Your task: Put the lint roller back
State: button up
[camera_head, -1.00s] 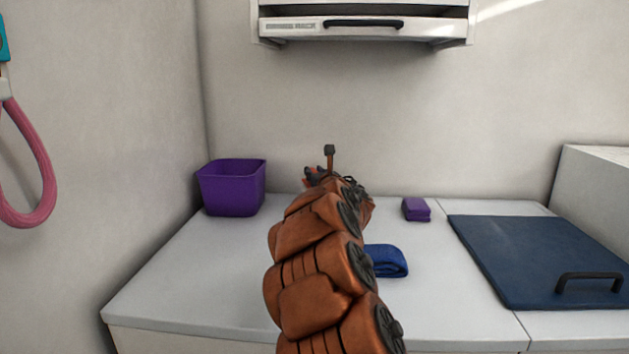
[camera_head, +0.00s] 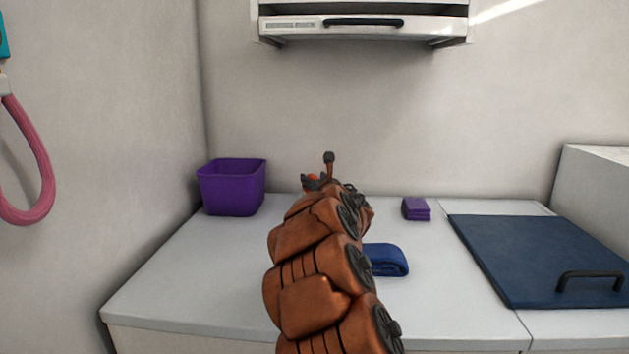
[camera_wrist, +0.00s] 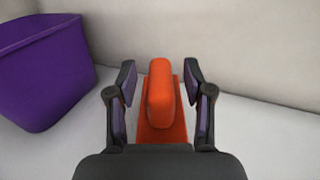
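In the wrist view an orange object (camera_wrist: 160,95), a rounded upright grip on a flat orange plate, stands on the counter between my fingers. I cannot tell whether it is the lint roller; no other thing in view is clearly one. My gripper (camera_wrist: 160,80) is open, with a gap on each side of the orange grip. In the head view my gripper (camera_head: 316,180) is at the back of the counter, mostly hidden behind my arm. Only a small bit of orange shows there.
A purple bin (camera_head: 232,188) stands left of my gripper. A folded blue towel (camera_head: 387,260) and a small purple block (camera_head: 416,209) lie to the right on the white counter (camera_head: 190,290). A dark blue panel with a handle (camera_head: 530,255) lies farther right. A wall cabinet (camera_head: 365,28) hangs above.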

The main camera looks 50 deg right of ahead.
jog(key=shift+r, duration=0.1)
jog(key=shift+r+p, duration=0.15)
jog(key=shift+p, duration=0.15)
jog(key=shift+s+a, duration=0.15)
jog(key=shift+s, duration=0.15)
jog(key=v, duration=1)
jog(key=shift+b, duration=0.3)
jog(key=shift+s+a, duration=0.3)
jog(key=shift+s, duration=0.35)
